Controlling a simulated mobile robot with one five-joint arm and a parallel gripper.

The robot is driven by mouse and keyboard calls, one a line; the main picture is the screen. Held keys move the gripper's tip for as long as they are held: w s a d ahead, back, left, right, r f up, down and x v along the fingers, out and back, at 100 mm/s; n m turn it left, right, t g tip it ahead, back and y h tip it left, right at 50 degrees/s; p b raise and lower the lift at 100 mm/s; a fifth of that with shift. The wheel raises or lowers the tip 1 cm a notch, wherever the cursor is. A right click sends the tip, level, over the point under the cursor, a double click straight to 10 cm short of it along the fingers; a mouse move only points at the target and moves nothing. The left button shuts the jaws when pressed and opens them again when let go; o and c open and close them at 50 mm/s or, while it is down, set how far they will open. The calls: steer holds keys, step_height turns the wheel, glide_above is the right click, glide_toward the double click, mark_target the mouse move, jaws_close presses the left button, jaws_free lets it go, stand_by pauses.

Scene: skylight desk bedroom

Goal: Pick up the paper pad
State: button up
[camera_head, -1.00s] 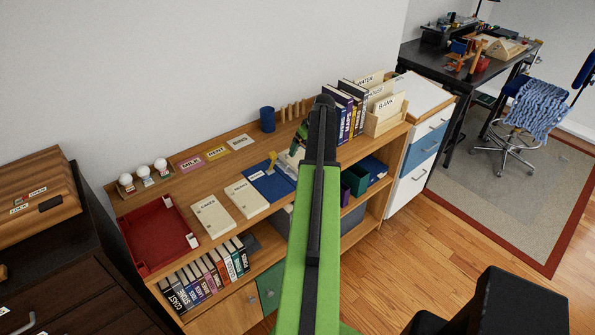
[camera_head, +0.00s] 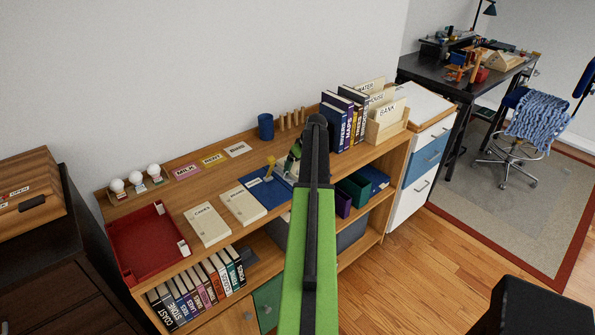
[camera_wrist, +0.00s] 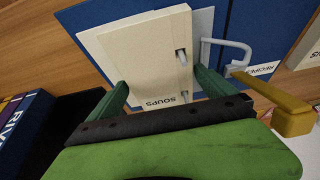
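In the wrist view a thick cream paper pad (camera_wrist: 140,50) marked SOUPS lies over a pale grey sheet on a blue board (camera_wrist: 90,15). Two small white pegs sit along its right side. My gripper (camera_wrist: 160,78) has its two green fingers spread wide, one at each side of the pad's near end. I cannot tell whether they touch it. In the head view my gripper (camera_head: 294,160) is above the shelf top beside the blue board (camera_head: 258,193), and my arm hides most of the pad.
A yellow-handled piece (camera_head: 270,167) stands on the blue board close to my gripper; it also shows in the wrist view (camera_wrist: 285,112). Cream pads (camera_head: 207,223) lie to the left, beside a red tray (camera_head: 140,258). Upright books (camera_head: 340,120) stand close on the right.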

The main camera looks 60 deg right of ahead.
steer(key=c, duration=1.3)
